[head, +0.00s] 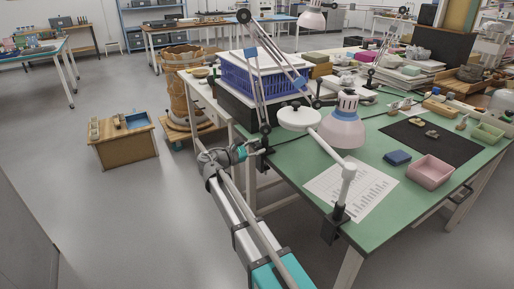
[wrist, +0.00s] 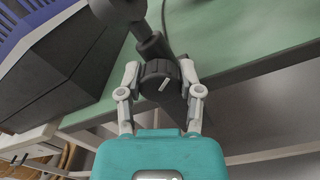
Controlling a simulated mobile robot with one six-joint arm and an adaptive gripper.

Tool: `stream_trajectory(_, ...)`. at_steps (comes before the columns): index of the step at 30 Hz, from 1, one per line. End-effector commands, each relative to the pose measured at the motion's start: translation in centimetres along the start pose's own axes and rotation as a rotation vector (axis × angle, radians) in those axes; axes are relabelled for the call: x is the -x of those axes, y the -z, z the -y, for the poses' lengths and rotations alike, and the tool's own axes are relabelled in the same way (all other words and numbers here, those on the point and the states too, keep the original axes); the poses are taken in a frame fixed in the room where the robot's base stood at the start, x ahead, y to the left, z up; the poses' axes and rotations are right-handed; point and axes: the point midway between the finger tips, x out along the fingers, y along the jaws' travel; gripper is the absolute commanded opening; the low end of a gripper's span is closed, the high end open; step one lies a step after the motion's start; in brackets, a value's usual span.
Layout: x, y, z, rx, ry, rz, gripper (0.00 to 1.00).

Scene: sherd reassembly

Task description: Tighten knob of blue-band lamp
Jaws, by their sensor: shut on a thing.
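In the head view my gripper (head: 252,150) is at the bench edge beside the lamp's foot. The knob is too small to make out there.
A second lamp (head: 347,172) with a white arm is clamped at the front edge, right of my gripper. A blue crate (head: 250,77) stands behind on a black box. A paper sheet (head: 372,200), pink tray (head: 430,171) and dark mat (head: 455,148) lie on the bench.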

Motion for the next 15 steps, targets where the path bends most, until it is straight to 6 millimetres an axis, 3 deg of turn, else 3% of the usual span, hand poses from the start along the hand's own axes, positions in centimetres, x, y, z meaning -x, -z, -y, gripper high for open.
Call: stream_trajectory(15,-0.12,-0.02,-0.06,-0.031,0.000,0.003,0.00)
